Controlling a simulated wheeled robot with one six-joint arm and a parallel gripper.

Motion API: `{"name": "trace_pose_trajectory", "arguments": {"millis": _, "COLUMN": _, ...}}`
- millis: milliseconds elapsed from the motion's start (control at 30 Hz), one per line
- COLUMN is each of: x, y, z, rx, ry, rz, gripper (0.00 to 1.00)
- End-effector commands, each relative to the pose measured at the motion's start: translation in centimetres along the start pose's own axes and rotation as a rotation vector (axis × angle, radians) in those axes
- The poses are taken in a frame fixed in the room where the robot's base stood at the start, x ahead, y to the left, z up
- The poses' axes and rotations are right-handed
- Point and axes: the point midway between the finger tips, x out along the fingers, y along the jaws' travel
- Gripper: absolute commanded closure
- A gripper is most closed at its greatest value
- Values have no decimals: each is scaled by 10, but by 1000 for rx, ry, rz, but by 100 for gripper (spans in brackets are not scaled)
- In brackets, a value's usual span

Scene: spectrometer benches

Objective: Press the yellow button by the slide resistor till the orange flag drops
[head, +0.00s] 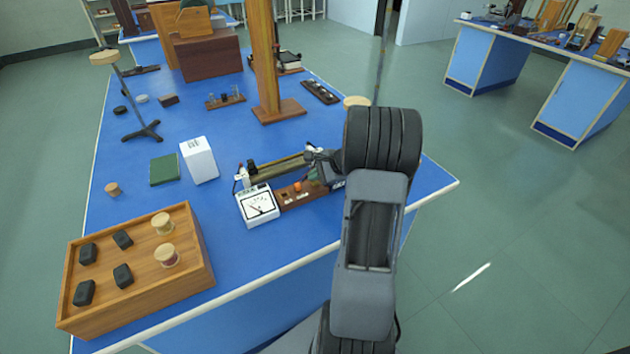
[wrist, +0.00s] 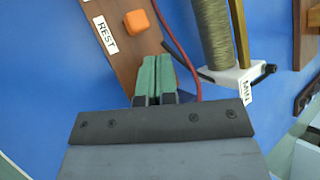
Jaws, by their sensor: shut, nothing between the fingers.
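The slide resistor (head: 278,168) lies behind a brown wooden board (head: 290,196) on the blue bench. In the wrist view its wound coil (wrist: 212,32) ends in a white block (wrist: 228,80). The orange flag (head: 297,187) is a small block on the board; in the wrist view the orange flag (wrist: 137,22) is beside a label reading REST (wrist: 105,34). My gripper (head: 320,176) is shut and empty. In the wrist view its green fingertips (wrist: 154,66) lie together over the board. I see no yellow button; the fingers may cover it.
A white meter (head: 258,205) stands at the board's left end. A red wire (wrist: 181,45) runs close beside my fingers. A wooden tray (head: 140,300) with several weights and spools is at the front left, and a wooden post (head: 265,60) stands behind.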

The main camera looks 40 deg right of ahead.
Motion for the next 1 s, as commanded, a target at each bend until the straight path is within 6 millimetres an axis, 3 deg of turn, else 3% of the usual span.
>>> {"name": "trace_pose_trajectory", "arguments": {"millis": 667, "x": -10, "y": -8, "z": 7, "rx": -1, "ry": 0, "rz": -1, "gripper": 100}}
{"name": "trace_pose_trajectory", "arguments": {"millis": 1000, "x": -32, "y": -24, "z": 23, "rx": -1, "ry": 1, "rz": -2, "gripper": 100}}
